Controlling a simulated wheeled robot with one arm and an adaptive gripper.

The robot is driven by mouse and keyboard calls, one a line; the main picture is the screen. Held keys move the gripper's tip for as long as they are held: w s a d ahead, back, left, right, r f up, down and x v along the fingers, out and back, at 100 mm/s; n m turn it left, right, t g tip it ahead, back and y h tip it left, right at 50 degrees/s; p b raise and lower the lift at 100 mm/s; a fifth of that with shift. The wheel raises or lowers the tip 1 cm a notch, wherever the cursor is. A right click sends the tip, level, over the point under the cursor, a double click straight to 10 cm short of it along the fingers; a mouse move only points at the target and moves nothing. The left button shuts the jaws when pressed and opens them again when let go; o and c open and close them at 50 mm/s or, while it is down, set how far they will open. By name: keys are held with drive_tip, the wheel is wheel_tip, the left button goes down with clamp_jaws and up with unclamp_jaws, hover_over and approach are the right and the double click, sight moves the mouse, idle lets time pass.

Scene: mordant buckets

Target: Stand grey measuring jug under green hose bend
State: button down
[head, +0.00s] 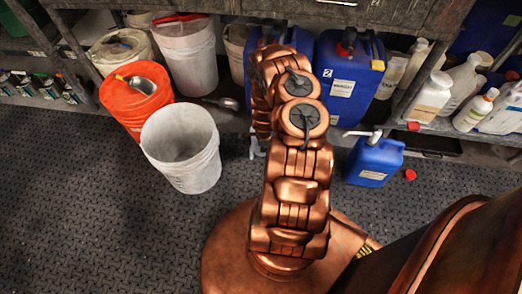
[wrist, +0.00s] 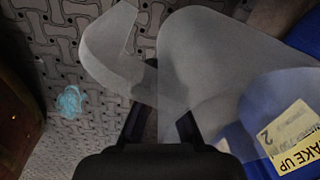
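The grey measuring jug (wrist: 205,60) is large and close in the wrist view, pale and translucent, with its strap-like handle (wrist: 103,48) on the left. My gripper (wrist: 165,95) has its two dark fingers a little apart at the lower end of the handle. Part of the fingers is covered by the jug, so I cannot tell whether they press on it. In the head view my copper arm hides my gripper and most of the area behind it. I cannot make out a green hose bend in either view.
A blue drum with a yellow label (wrist: 293,140) is close on the right in the wrist view. A teal scrap (wrist: 70,102) lies on the patterned floor. White (head: 182,150) and orange (head: 136,98) buckets stand left of my arm, a blue canister (head: 374,161) right. Floor is clear at left.

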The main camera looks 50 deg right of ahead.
drive_tip(key=b, duration=0.1)
drive_tip(key=w+d+b, duration=0.1)
drive_tip(key=b, duration=0.1)
drive_tip(key=shift+w+f, duration=0.3)
drive_tip(key=shift+f, duration=0.05)
drive_tip(key=shift+w+d+r+b, duration=0.2)
drive_tip(key=shift+w+b, duration=0.25)
drive_tip(key=shift+b, duration=0.25)
drive_tip(key=shift+w+d+f+b, duration=0.1)
drive_tip(key=shift+w+f+b, duration=0.05)
drive_tip(key=shift+b, duration=0.35)
drive_tip(key=shift+w+f+b, duration=0.1)
drive_tip(key=shift+f+b, duration=1.2)
drive_tip(key=shift+f, duration=0.3)
drive_tip(key=shift+f, duration=0.2)
drive_tip(key=c, duration=1.3)
unclamp_jaws()
